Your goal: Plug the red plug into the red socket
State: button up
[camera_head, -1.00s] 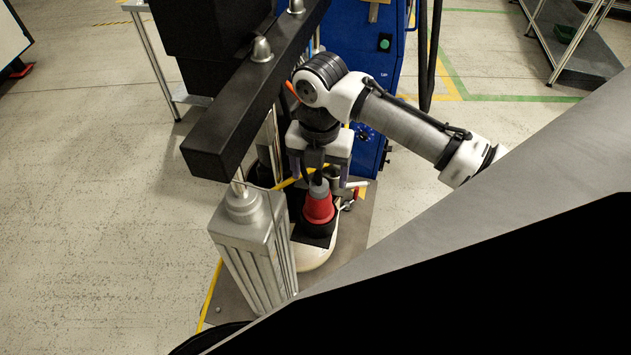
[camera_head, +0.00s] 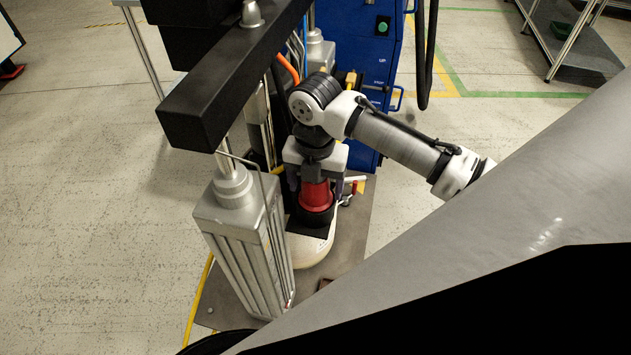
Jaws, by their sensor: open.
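A red conical part (camera_head: 315,195), which looks like the red plug, stands upright in a black holder (camera_head: 308,227) on a pale rounded base. My gripper (camera_head: 317,190) points down over it, with one dark finger on each side of the red part. The jaws are open, and I cannot tell whether a finger touches it. The gripper body hides the top of the red part. I cannot make out a separate red socket in this view.
A grey metal cylinder block (camera_head: 248,240) stands close left of the holder. A black beam (camera_head: 225,90) crosses above it. A blue cabinet (camera_head: 360,55) with a green button is behind. Small red-handled tool or valve parts (camera_head: 352,190) lie close right. Open floor lies left.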

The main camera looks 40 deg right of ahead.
jog(key=shift+f, duration=0.15)
jog(key=shift+c, duration=0.4)
jog(key=c, duration=1)
jog(key=shift+r+p, duration=3.2)
jog(key=shift+r, duration=0.65)
jog(key=shift+s+f, duration=0.1)
